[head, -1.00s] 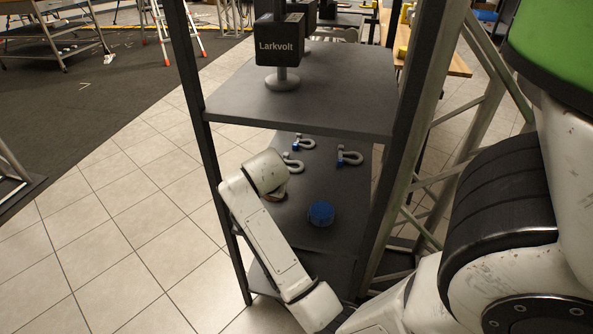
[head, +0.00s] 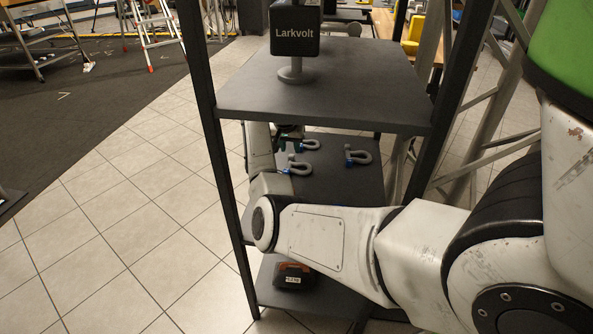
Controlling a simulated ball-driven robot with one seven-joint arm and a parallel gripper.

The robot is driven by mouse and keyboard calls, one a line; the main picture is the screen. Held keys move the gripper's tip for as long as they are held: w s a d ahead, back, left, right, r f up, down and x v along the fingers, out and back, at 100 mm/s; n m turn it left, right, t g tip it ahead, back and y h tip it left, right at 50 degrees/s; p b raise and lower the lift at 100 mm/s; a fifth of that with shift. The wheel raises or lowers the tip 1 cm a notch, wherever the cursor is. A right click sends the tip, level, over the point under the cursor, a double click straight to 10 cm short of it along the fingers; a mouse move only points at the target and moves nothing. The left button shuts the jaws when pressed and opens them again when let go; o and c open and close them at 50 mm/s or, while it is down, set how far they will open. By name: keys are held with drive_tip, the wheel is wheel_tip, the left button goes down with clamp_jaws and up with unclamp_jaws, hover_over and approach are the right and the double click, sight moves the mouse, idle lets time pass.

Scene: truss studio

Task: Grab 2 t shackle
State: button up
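Three grey shackles with blue pin ends lie on the middle shelf (head: 340,185) of a dark rack. One shackle (head: 309,144) is at the back left, one (head: 297,168) is nearer on the left, and one (head: 358,157) is to the right. My gripper (head: 290,137) is a small dark shape at the back left of this shelf, close beside the back left shackle. The top shelf partly hides it. I cannot tell whether it touches a shackle or whether its fingers are open.
The top shelf (head: 330,95) overhangs the shackles and carries a black Larkvolt box (head: 297,28) on a stand. Dark rack posts (head: 205,110) bound the sides. A black and orange item (head: 294,276) lies on the bottom shelf. My arm covers the middle shelf's front.

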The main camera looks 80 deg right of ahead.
sight(291, 155)
drive_tip(key=b+x, duration=0.3)
drive_tip(key=x, duration=0.2)
drive_tip(key=shift+w+f, duration=0.1)
drive_tip(key=shift+f, duration=0.05)
drive_tip(key=shift+c, duration=0.4)
clamp_jaws()
